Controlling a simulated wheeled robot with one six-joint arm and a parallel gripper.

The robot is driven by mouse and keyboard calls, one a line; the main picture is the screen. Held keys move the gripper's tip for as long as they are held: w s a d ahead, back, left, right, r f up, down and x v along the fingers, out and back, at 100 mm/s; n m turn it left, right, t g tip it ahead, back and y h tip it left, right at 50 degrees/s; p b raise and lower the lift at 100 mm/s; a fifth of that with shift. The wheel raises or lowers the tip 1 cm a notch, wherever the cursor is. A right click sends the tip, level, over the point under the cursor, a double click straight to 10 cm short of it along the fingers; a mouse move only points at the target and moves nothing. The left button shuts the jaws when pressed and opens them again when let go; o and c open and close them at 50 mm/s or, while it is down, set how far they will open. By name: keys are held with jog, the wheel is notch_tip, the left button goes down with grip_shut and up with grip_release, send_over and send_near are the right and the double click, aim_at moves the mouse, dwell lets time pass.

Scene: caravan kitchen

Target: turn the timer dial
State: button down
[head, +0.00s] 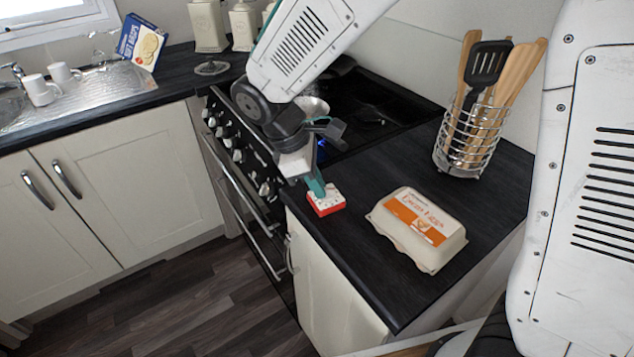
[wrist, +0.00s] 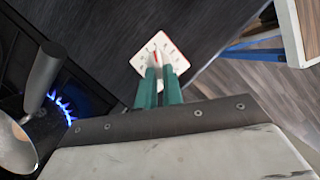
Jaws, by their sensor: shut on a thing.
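The timer (head: 326,204) is a small red block with a white marked face, on the dark worktop near its front edge. In the wrist view its white dial face (wrist: 173,51) shows dark marks around the rim and a red pointer at the middle. My gripper (head: 318,190) is over the timer with its green fingers pointing down at it. In the wrist view the fingertips (wrist: 158,72) are close together at the middle of the dial, shut on its pointer knob. The fingers hide most of the knob.
An egg carton (head: 418,229) lies right of the timer, with a wire utensil holder (head: 471,142) behind it. A pan (wrist: 14,146) sits by a lit blue gas flame (wrist: 62,106) on the hob. The worktop edge is close to the timer.

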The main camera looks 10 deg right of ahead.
jog(key=shift+s+f, duration=0.1)
jog(key=c, duration=1.5)
grip_release()
jog(key=v, duration=0.8)
jog(key=shift+d+f, duration=0.1)
